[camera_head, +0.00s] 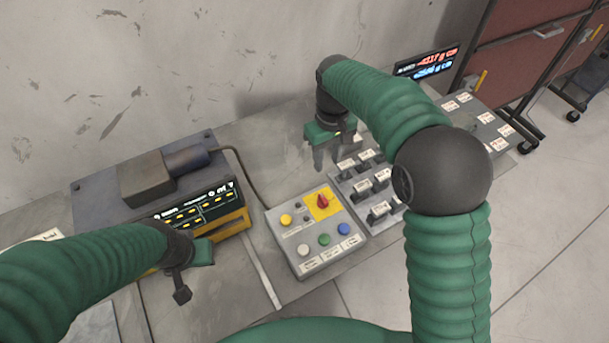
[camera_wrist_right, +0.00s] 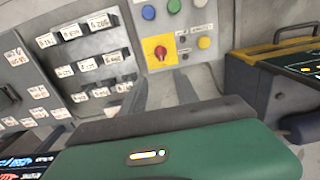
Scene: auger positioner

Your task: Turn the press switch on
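A grey switch panel (camera_head: 352,193) with rows of dark switches and white labels lies on the bench at centre right. It also shows at the left of the right wrist view (camera_wrist_right: 70,62). The labels are too small to read, so I cannot tell which is the press switch. My right gripper (camera_head: 332,158) is open and empty above the panel's far left end, apart from the switches. Its fingers (camera_wrist_right: 162,92) show spread in the wrist view. My left gripper (camera_head: 182,290) is low at the left, in front of the yellow device; its fingers are unclear.
A control box (camera_head: 300,262) with a red knob on yellow and several coloured buttons sits left of the panel. A black and yellow device (camera_head: 235,224) with a motor stands further left. A digital display (camera_head: 428,64) is behind right. My right forearm covers part of the panel.

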